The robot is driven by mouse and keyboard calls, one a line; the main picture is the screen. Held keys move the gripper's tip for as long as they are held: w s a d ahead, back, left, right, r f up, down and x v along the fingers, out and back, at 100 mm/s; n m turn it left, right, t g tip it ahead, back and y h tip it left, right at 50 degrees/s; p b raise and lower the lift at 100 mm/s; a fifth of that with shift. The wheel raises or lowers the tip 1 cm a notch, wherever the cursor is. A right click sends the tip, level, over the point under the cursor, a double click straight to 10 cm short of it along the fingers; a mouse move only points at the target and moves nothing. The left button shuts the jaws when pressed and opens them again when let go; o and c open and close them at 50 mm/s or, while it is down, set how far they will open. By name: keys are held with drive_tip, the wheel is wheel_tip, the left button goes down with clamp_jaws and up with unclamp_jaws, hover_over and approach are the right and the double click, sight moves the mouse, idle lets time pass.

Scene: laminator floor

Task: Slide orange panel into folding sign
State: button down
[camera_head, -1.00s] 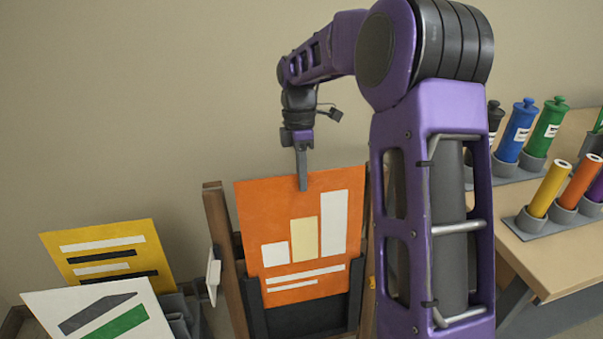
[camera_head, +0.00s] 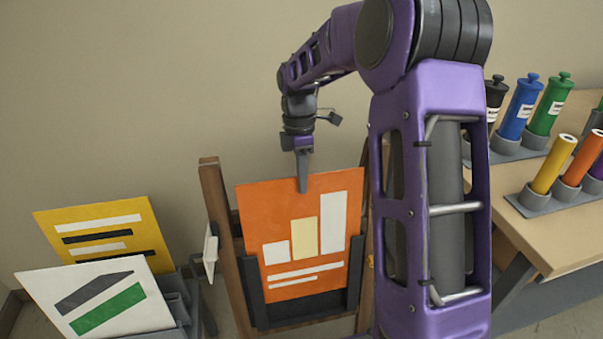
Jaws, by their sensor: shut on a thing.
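The orange panel (camera_head: 256,213) with white and yellow bars stands upright in front of the wooden folding sign (camera_head: 215,190). Its lower part sits between the side rails of the dark holder (camera_head: 300,311) on the sign, and a strip of the holder shows below the panel's bottom edge. I cannot tell whether that edge touches the holder's bottom. My gripper (camera_head: 302,184) is shut on the orange panel at its top edge, near the middle. My arm hides the right side of the sign.
A yellow panel (camera_head: 72,219) and a white panel (camera_head: 55,283) lean in a grey rack (camera_head: 178,287) at the lower left. At the right, a wooden table (camera_head: 540,240) carries bottles (camera_head: 520,105) and coloured rolls (camera_head: 553,163) in grey holders. Bare wall lies behind the sign.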

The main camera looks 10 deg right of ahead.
sight(304, 213)
drive_tip(key=shift+s+f, duration=0.3)
drive_tip(key=shift+f, duration=1.35)
drive_tip(key=shift+s+f, duration=0.3)
drive_tip(key=shift+f, duration=1.35)
drive_tip(key=shift+s+f, duration=0.3)
drive_tip(key=shift+f, duration=1.35)
drive_tip(key=c, duration=0.9)
unclamp_jaws()
drive_tip(key=shift+c, duration=0.2)
